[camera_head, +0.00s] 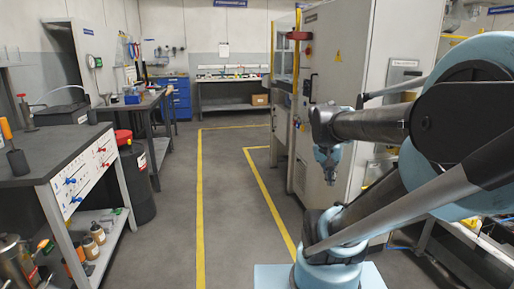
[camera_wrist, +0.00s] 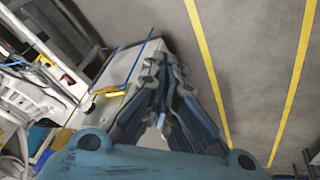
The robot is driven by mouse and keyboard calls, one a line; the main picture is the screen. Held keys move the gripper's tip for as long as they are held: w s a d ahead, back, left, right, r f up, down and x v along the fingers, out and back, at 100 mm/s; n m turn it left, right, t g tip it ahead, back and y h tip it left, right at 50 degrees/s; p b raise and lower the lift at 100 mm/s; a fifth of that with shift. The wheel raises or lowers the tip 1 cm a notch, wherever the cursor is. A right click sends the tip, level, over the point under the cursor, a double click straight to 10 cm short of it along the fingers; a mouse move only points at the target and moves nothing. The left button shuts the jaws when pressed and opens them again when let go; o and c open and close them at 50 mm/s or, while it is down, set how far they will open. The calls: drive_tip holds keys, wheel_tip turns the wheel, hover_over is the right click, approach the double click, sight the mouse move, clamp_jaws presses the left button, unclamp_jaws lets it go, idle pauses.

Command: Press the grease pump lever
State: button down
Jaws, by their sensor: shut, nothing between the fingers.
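I cannot tell for sure which thing is the grease pump or its lever. In the head view, a small upright device with a red top (camera_head: 25,112) stands on the left workbench. An orange-handled tool (camera_head: 7,130) with a dark lower end is beside it. A black drum with a red lid (camera_head: 136,185) stands on the floor behind this bench. My gripper (camera_head: 330,176) hangs in the air in front of the tall cabinet, pointing down, across the aisle from the bench. It is shut and empty; its fingers also show in the wrist view (camera_wrist: 165,68).
The left workbench (camera_head: 55,158) has blue and red knobs on its front and bottles on a lower shelf. A tall grey machine cabinet (camera_head: 338,75) stands at right. The yellow-lined floor aisle (camera_head: 228,200) is clear. Another bench (camera_head: 232,107) stands at the back.

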drive_tip(key=s+a+f+n+y, duration=0.3)
drive_tip(key=s+a+f+n, duration=0.2)
drive_tip(key=s+f, duration=0.3)
drive_tip(key=shift+s+a+g, duration=0.3)
drive_tip(key=shift+a, duration=0.6)
drive_tip(key=w+d+r+m+h, duration=0.1)
drive_tip(key=w+d+r+m, duration=0.4)
drive_tip(key=w+r, duration=0.6)
drive_tip(key=w+d+r+m, duration=0.3)
drive_tip(key=w+d+r, duration=0.4)
drive_tip(key=r, duration=0.6)
drive_tip(key=w+d+r+m+h, duration=0.1)
drive_tip(key=w+d+r+m, duration=0.3)
drive_tip(key=w+d+r, duration=0.4)
drive_tip(key=w+d+r+m+h, duration=0.1)
drive_tip(key=w+d+r+m, duration=0.3)
drive_tip(key=w+d+r, duration=0.4)
drive_tip(key=w+d, duration=0.1)
drive_tip(key=d, duration=0.4)
drive_tip(key=shift+r+m, duration=0.4)
drive_tip(key=shift+d+f, duration=0.1)
